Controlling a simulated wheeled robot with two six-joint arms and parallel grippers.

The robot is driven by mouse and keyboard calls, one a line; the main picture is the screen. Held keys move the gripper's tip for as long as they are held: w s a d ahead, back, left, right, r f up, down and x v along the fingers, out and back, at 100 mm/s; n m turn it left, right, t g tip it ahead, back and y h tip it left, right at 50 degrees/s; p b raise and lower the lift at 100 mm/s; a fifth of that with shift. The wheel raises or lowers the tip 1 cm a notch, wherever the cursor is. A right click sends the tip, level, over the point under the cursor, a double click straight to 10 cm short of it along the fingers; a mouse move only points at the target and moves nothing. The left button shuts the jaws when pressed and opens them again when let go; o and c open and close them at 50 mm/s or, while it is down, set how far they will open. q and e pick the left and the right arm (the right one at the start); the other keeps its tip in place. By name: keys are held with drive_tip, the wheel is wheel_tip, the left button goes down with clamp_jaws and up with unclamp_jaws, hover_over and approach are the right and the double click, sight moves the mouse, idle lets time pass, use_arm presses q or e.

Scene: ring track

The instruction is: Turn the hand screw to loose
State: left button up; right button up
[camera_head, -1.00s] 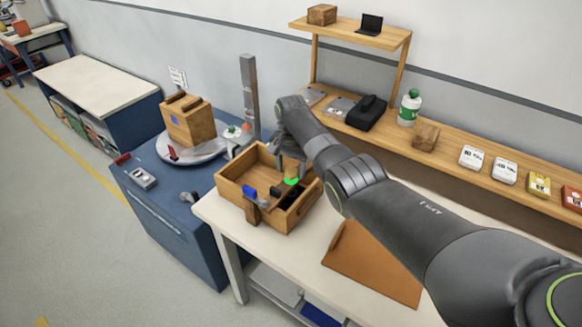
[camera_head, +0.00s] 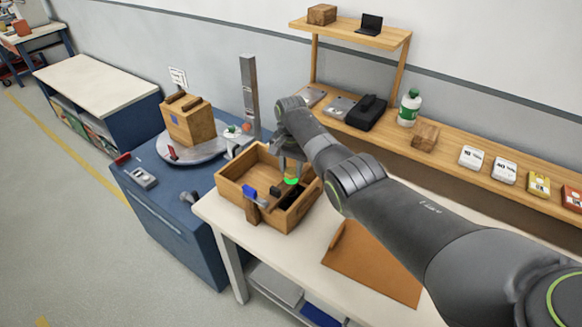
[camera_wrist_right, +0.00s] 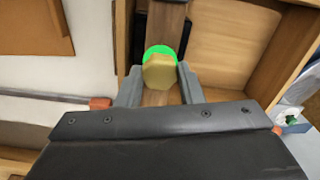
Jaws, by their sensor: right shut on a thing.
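The hand screw is a yellow knob (camera_wrist_right: 159,72) with a bright green ring behind it, set on a wooden bar across a wooden box (camera_head: 231,187). In the head view the green ring (camera_head: 291,181) shows just below my right gripper (camera_head: 287,158). In the right wrist view my right gripper (camera_wrist_right: 157,86) has its two grey fingers on either side of the knob, shut on it. The far side of the knob is hidden. My left gripper is not in view.
The box stands on a white table (camera_head: 326,234) with a brown board (camera_head: 372,262) beside it. A blue cabinet (camera_head: 165,227) with a round grey plate and a wooden block is to the left. A shelf with a bottle (camera_head: 409,107) runs behind.

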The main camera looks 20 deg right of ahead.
drive_tip(key=n+p, duration=0.1)
drive_tip(key=n, duration=0.4)
drive_tip(key=shift+r, duration=0.1)
drive_tip(key=n, duration=0.6)
drive_tip(key=shift+p, duration=0.3)
drive_tip(key=n, duration=1)
drive_tip(key=shift+n, duration=0.4)
drive_tip(key=n, duration=1)
drive_tip(key=shift+n+b, duration=0.4)
drive_tip(key=n, duration=0.9)
drive_tip(key=shift+n+b, duration=0.3)
drive_tip(key=shift+b, duration=0.05)
drive_tip(key=shift+n, duration=0.3)
